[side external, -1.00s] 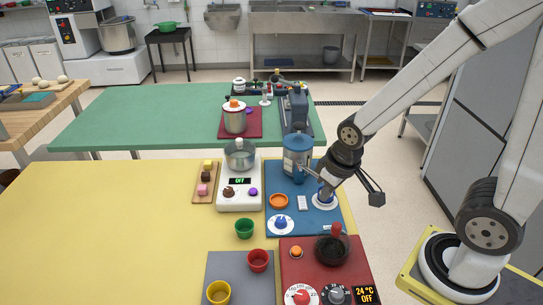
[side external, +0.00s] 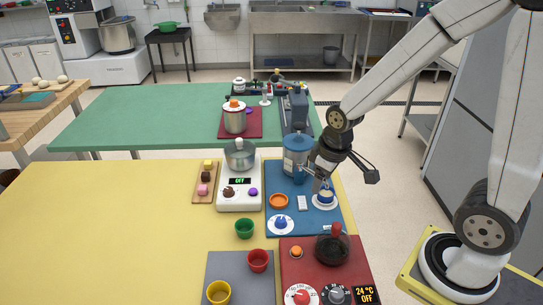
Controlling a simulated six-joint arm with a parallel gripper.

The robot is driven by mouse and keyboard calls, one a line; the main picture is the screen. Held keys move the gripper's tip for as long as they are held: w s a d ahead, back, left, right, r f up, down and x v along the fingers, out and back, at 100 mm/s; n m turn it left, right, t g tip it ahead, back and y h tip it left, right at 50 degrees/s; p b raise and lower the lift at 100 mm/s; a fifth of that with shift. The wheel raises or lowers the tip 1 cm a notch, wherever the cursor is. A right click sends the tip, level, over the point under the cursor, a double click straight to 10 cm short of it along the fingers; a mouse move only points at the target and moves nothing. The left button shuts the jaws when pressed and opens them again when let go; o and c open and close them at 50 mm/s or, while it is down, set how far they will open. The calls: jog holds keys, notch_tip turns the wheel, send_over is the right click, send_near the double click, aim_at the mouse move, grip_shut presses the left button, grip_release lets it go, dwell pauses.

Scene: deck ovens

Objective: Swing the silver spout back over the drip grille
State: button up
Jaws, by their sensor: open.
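I cannot clearly make out the silver spout or the drip grille; they are too small or hidden at this distance. My gripper (side external: 321,182) is open and empty, pointing down at the right side of the blue mat (side external: 309,222). It is just above and behind a white round base with a blue and tan top (side external: 325,198); whether they touch is unclear. A blue canister-like appliance (side external: 296,158) stands just left of my gripper at the back of this mat. A grey upright machine (side external: 295,108) stands further back on the green table.
A red panel with a dark dome (side external: 331,249) lies in front. The yellow table's left half (side external: 95,235) is clear.

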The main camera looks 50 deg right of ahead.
aim_at(313, 173)
jog(key=w+d+n, duration=0.1)
jog(key=w+d, duration=0.1)
jog(key=d, duration=0.2)
jog(key=w+d+n+g, duration=0.1)
jog(key=w+d+n, duration=0.1)
jog(key=d, duration=0.2)
jog(key=w+d+f+n, duration=0.1)
jog(key=w+d+n, duration=0.1)
jog(key=d, duration=0.2)
jog(key=shift+w+g, duration=0.3)
jog(key=shift+g, duration=0.1)
jog(key=shift+w+d+n, duration=0.15)
jog(key=shift+d+n, duration=0.25)
jog(key=shift+d, duration=0.15)
jog(key=shift+f, duration=0.15)
jog(key=shift+f, duration=3.8)
grip_shut()
